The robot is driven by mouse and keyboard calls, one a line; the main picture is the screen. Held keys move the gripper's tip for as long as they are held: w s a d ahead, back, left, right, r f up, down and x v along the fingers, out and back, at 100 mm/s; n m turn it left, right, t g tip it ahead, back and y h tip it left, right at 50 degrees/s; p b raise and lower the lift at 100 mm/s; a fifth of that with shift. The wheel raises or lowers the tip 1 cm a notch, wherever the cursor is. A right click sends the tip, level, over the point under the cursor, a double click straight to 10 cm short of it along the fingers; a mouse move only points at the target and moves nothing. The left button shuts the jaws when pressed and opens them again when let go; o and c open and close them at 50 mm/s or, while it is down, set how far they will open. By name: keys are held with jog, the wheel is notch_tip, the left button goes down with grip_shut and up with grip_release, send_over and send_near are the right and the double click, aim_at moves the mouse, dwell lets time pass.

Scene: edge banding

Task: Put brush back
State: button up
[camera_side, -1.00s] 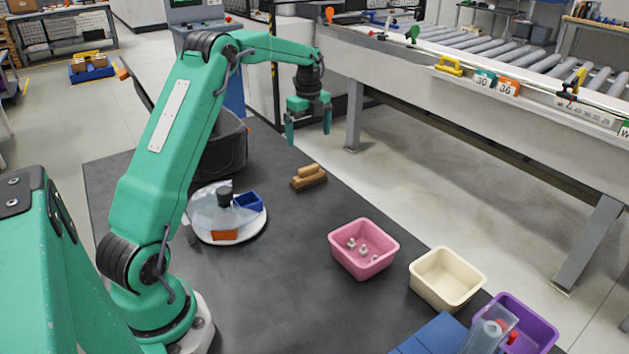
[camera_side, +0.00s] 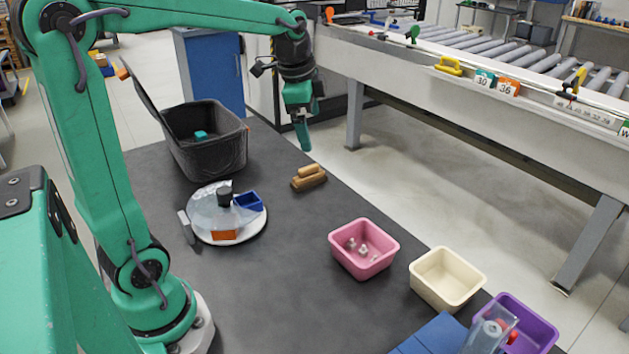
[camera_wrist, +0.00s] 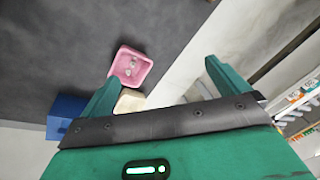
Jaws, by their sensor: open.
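A small wooden brush (camera_side: 309,178) lies on the dark mat near its right edge in the side view, and nothing touches it. It does not show in the wrist view. My gripper (camera_side: 304,140) hangs in the air above and just behind the brush, with its fingers nearly in line with the side camera. In the wrist view my gripper (camera_wrist: 162,86) has its two green fingers wide apart with nothing between them.
A black lidded bin (camera_side: 208,150) and a round white turntable (camera_side: 252,232) stand left of the brush. Pink (camera_side: 363,270), cream (camera_side: 447,304) and purple (camera_side: 546,328) bins stand nearer the front right. A conveyor (camera_side: 470,92) runs behind. The mat's middle is clear.

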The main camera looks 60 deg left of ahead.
jog(key=s+d+f+n+t, duration=0.1)
jog(key=s+d+n, duration=0.3)
jog(key=s, duration=0.4)
jog(key=s+d+f+n+t, duration=0.1)
jog(key=s+d+n, duration=0.3)
jog(key=s, duration=0.4)
jog(key=shift+d+f+n+t+h, duration=0.3)
jog(key=shift+d+f+h, duration=0.1)
jog(key=shift+d+f, duration=0.25)
